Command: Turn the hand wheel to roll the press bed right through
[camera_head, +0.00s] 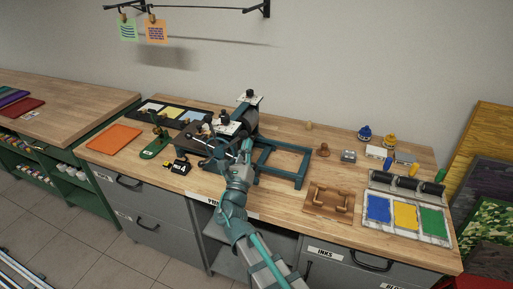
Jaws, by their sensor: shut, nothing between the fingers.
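The press (247,112) stands in the middle of the wooden bench, with a dark frame and white-topped posts. Its blue-green bed rails (306,165) reach out to the right and look empty. A dark flat bed part (197,137) shows on the left side of the press. My arm comes up from the bottom of the picture, and my gripper (243,150) is at the front of the press. Its fingers are shut with nothing between them.
An orange sheet (113,138) and a green tool (156,146) lie left of the press. A brown wooden rack (330,201) and an ink tray (447,240) with blue, yellow and green pads sit at right. Small bottles (364,133) stand behind. The bench front edge is close below the press.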

